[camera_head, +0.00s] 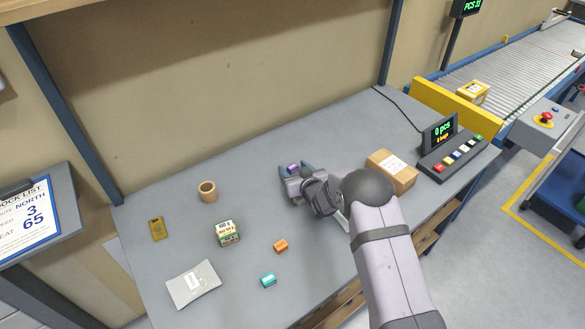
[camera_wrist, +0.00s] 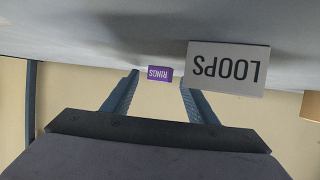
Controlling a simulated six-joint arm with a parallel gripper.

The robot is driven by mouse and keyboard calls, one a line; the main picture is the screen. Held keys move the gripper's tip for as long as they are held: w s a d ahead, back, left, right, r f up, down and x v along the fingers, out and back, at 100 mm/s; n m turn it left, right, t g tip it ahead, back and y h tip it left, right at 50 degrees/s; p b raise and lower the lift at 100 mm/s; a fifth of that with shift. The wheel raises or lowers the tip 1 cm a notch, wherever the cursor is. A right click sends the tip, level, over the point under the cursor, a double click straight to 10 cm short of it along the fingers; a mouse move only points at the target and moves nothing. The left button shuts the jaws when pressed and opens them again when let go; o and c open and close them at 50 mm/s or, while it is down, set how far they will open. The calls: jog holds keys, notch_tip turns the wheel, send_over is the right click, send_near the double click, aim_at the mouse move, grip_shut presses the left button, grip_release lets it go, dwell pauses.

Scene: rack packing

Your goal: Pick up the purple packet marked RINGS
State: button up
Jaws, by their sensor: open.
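The small purple packet marked RINGS (camera_wrist: 159,74) shows in the wrist view with its label upside down. It appears between the fingertips of my open gripper (camera_wrist: 158,80), and I cannot tell whether either finger touches it. In the head view the purple packet (camera_head: 293,168) sits at the back middle of the grey table, between the two blue-grey fingers of my gripper (camera_head: 294,172). My wrist and arm hide part of the table in front of it.
A white-faced block marked LOOPS (camera_wrist: 228,68) stands close beside my right finger in the wrist view. A cardboard box (camera_head: 391,172) is right of my arm. A tan cup (camera_head: 208,190), a green-white box (camera_head: 227,232), an orange block (camera_head: 281,246) and a teal block (camera_head: 268,280) stand left.

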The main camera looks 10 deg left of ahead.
jog(key=c, duration=1.1)
jog(key=shift+r, duration=0.2)
jog(key=shift+r+b, duration=1.05)
jog(key=shift+r, duration=3.8)
